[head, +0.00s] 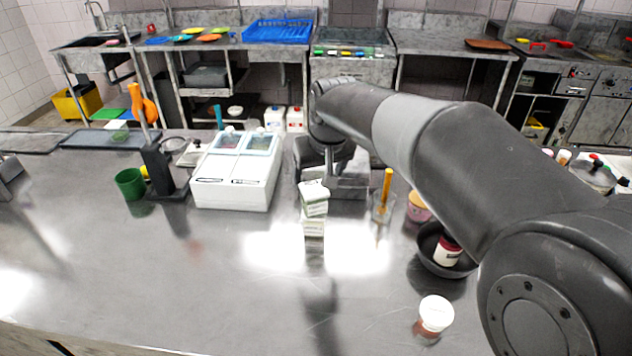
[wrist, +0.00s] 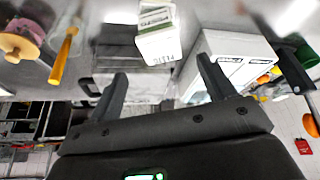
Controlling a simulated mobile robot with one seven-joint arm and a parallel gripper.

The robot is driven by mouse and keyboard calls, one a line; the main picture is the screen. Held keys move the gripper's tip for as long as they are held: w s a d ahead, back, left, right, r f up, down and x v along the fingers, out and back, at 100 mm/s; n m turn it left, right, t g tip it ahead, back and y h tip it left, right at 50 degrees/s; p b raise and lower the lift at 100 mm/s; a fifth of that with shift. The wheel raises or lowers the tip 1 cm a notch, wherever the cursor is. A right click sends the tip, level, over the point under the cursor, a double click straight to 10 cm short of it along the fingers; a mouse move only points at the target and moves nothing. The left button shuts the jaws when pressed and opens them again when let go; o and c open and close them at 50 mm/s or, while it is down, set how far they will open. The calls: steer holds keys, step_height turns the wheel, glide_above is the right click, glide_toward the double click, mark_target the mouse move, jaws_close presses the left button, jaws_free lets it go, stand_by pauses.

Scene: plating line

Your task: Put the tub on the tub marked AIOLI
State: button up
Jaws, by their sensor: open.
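Two small white tubs stand stacked on the counter in the middle of the head view. The upper tub (head: 314,195) has a pale green-grey band and sits slightly turned on the lower tub (head: 314,227). The lettering on them is too small to read in the head view. In the wrist view a white tub (wrist: 158,42) with dark lettering shows just beyond the fingertips; I cannot read the word surely. My gripper (wrist: 160,66) is open and empty, its two fingers apart from the tub. In the head view it is behind the stack, with its fingertips not clear.
A white two-bin container (head: 232,190) stands left of the stack. On the right are a glass with an orange stick (head: 385,190), a pink tub (head: 419,210), a black bowl (head: 430,266) and a white-lidded jar (head: 436,312). The front left counter is clear.

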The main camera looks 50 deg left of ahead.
steer(key=shift+s+d+r, duration=0.1)
steer(key=shift+d+r, duration=0.15)
steer(key=shift+r, duration=0.35)
steer(key=w+d+r+m+t, duration=0.1)
steer(key=w+d+r+m, duration=0.15)
steer(key=d, duration=0.85)
steer(key=w+d+r+m+t+h, duration=0.15)
steer(key=w+d, duration=0.25)
steer(key=d, duration=0.6)
steer(key=w+d+r+m, duration=0.2)
steer(key=w+d, duration=0.2)
steer(key=d, duration=0.7)
steer(key=s+d+f+m+t+h, duration=0.1)
steer(key=s+d+m, duration=0.15)
steer(key=d, duration=0.65)
steer(key=s+d+f+m, duration=0.1)
steer(key=s+d+m, duration=0.15)
steer(key=d, duration=0.75)
steer(key=s+d+f+m+h, duration=0.1)
steer(key=s+d+f+m, duration=0.1)
steer(key=s+d+f, duration=0.3)
steer(key=s+d, duration=0.4)
steer(key=shift+d+m, duration=0.3)
steer(key=shift+d, duration=0.05)
